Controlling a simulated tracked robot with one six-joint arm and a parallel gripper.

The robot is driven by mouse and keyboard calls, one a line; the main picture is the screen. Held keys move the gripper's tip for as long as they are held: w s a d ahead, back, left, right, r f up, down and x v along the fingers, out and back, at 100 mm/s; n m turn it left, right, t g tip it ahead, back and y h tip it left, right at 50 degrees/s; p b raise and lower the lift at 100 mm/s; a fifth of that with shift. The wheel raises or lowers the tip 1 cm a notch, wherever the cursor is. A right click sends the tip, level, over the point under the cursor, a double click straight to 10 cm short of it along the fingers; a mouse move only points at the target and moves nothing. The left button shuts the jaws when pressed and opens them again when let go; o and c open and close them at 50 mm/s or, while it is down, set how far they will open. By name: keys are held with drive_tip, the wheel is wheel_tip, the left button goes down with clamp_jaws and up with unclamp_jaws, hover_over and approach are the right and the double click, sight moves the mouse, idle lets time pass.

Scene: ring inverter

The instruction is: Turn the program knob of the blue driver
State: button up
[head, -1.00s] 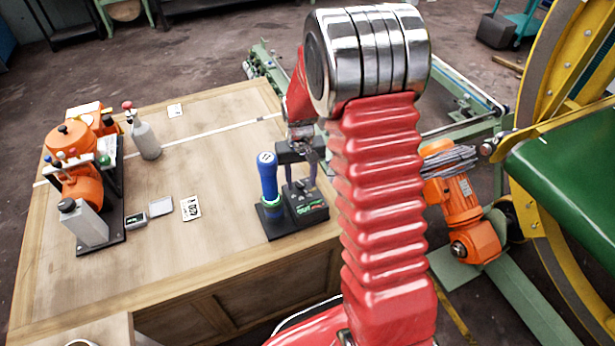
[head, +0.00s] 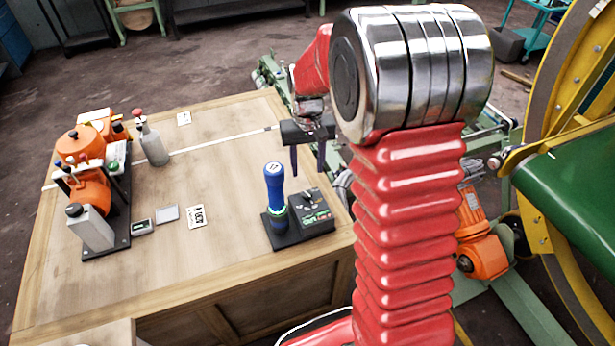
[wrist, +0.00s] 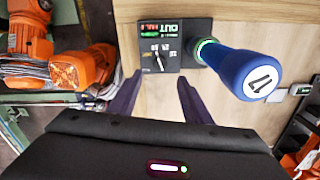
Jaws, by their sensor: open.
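The blue driver (head: 274,184) stands upright in a black base at the table's right front edge; it also shows large in the wrist view (wrist: 236,70). Beside it is a black control box (head: 318,222) with a small lit display. The box's program knob (wrist: 157,62) has a pale pointer and shows in the wrist view; in the head view it is small, on the box top (head: 308,195). My gripper (head: 307,171) is open and empty above and behind the box, apart from it. In the wrist view its dark fingers (wrist: 160,80) flank the knob's line, with nothing between them.
A white card (head: 196,216) and small grey items lie left of the driver. An orange machine group (head: 85,155) and a grey bottle (head: 153,146) stand at the table's left. The middle of the table is clear. Yellow-green machinery (head: 570,90) stands at right.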

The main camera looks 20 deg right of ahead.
drive_tip(key=shift+r, duration=1.6)
drive_tip(key=s+a+r+t, duration=0.2)
drive_tip(key=s+r, duration=0.2)
drive_tip(key=s, duration=0.4)
drive_tip(key=s+a+r+n+t, duration=0.1)
drive_tip(key=s+a+r, duration=0.2)
drive_tip(key=s, duration=0.5)
drive_tip(key=s+a+r+n+t, duration=0.1)
drive_tip(key=s+a+r+t, duration=0.1)
drive_tip(key=s+r, duration=0.4)
drive_tip(key=shift+s+a+t, duration=0.3)
drive_tip(key=shift+s+a, duration=0.25)
drive_tip(key=shift+s, duration=0.35)
